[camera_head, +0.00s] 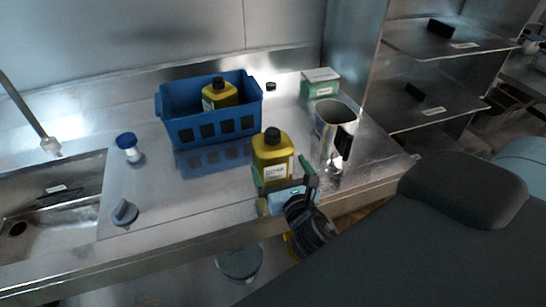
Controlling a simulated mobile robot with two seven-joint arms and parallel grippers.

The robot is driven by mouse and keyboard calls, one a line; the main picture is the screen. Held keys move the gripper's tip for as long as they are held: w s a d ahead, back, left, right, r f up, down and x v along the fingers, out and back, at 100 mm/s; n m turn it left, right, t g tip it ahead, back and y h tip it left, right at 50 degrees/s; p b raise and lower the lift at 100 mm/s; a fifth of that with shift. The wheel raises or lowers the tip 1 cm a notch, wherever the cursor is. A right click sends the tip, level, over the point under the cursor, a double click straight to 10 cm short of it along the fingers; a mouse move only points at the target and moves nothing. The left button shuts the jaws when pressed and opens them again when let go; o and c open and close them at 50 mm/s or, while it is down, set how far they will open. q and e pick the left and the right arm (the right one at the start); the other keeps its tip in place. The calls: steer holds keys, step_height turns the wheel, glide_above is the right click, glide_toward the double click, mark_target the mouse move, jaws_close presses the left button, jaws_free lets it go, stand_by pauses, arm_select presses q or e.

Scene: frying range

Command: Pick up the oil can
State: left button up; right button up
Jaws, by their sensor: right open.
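A yellow can with a black cap and a pale label (272,152), which looks like the oil can, stands upright on the steel counter near its front edge. A similar yellow can (219,95) stands inside the blue basket (213,128), its lower part hidden by the basket wall. My right gripper (284,178) is open at the near side of the front can, its fingers low and to either side of it. The gripper hides the can's base, and I cannot tell whether the fingers touch it. My left gripper is not in view.
A metal pitcher (333,133) stands right of the can, close to my right gripper. A green and white box (320,84) is behind it. A blue-capped shaker (130,147) and a sink (50,205) are at left. Steel shelves (440,98) rise at right.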

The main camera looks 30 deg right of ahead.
mark_target(272, 131)
steer(key=x, duration=0.5)
steer(key=shift+w+a+p, duration=0.1)
steer(key=shift+a+p, duration=0.1)
steer(key=shift+p, duration=0.2)
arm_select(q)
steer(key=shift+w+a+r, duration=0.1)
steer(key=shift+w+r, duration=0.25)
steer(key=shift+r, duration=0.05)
arm_select(e)
steer(key=shift+f, duration=0.1)
steer(key=c, duration=0.9)
steer(key=shift+c, duration=0.8)
steer(key=shift+r, duration=0.35)
step_height(272, 131, up, 5)
steer(key=shift+f+p, duration=0.25)
steer(key=shift+p, duration=0.35)
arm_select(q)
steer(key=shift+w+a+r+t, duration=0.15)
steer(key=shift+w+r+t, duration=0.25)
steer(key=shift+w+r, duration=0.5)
arm_select(e)
steer(key=shift+r, duration=2.5)
